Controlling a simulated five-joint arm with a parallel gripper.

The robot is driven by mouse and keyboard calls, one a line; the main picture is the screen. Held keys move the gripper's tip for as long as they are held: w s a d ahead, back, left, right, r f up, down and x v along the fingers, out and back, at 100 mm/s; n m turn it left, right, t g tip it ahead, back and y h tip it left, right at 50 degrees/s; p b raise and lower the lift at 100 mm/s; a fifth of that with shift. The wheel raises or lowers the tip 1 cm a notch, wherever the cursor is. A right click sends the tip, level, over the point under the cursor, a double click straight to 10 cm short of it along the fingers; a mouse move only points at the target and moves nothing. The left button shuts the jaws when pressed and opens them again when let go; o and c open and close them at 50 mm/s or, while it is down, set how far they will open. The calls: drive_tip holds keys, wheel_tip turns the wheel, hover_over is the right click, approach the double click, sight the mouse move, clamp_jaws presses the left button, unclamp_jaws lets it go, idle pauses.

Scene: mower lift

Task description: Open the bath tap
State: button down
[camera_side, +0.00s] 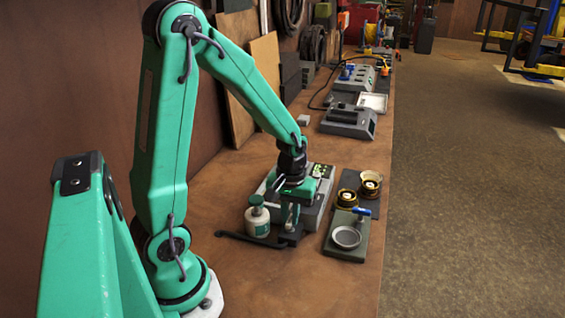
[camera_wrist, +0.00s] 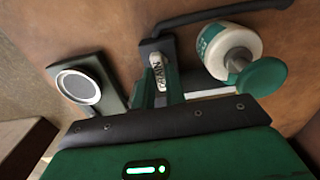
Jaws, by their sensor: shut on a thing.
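My gripper (camera_side: 292,215) points down in front of a grey box with a lit panel (camera_side: 321,171), which looks like the bath. In the wrist view my gripper (camera_wrist: 160,88) is shut on a narrow pale piece with dark lettering (camera_wrist: 158,76), partly legible as "AIN". This looks like the tap's handle. A dark block (camera_wrist: 157,45) lies just beyond it. The tap's body is mostly hidden by my jaws, so I cannot tell how far it is turned.
A dark bent bar or hose (camera_side: 248,239) lies in front. A plate with a round dish (camera_side: 347,237) and two round pots (camera_side: 358,190) stand to the right.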

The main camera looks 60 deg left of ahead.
sight(290, 219)
drive_tip(key=c, duration=1.4)
unclamp_jaws()
drive_tip(key=shift+c, duration=0.2)
drive_tip(key=shift+r, duration=0.15)
drive_tip(key=shift+r, duration=3.8)
drive_tip(key=s+d+r+m+t, duration=0.5)
drive_tip(key=s+d+r+m, duration=0.2)
drive_tip(key=r, duration=0.4)
drive_tip(key=shift+s+d+m+t, duration=0.35)
drive_tip(key=shift+d+m, duration=0.2)
drive_tip(key=shift+m, duration=0.55)
